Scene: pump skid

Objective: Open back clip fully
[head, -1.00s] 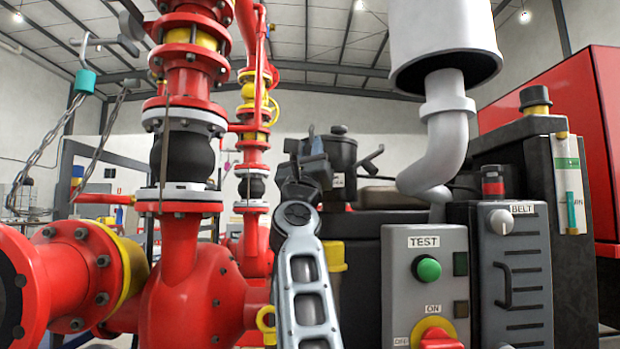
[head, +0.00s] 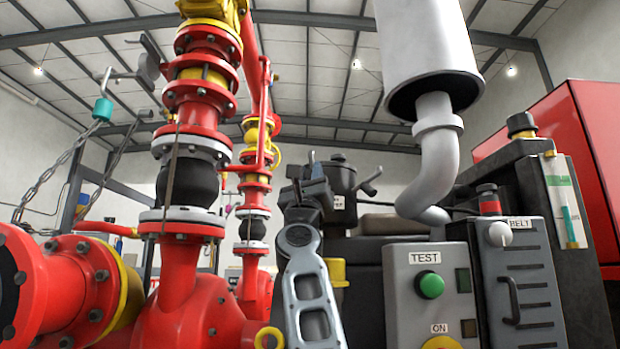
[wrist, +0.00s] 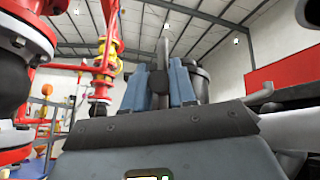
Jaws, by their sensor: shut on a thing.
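A black canister (head: 342,180) with a partly hidden label stands behind the engine's dark body. One clip lever (head: 369,181) sticks out from its right side. My gripper (head: 308,188) is at the canister's left side. In the wrist view my gripper (wrist: 166,86) has its blue-grey fingers closed around a thin upright grey lever (wrist: 165,50) with a dark part between the fingers. I take this lever to be the back clip. Its top also shows above my gripper in the head view (head: 311,162). The canister (wrist: 201,84) is just behind the fingers. The clip's lower end is hidden.
Red pipework with black couplings (head: 187,183) stands close on the left. A white exhaust pipe (head: 432,160) rises to the right of the canister. A grey TEST panel (head: 400,300) and a BELT panel (head: 515,275) stand in front on the right.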

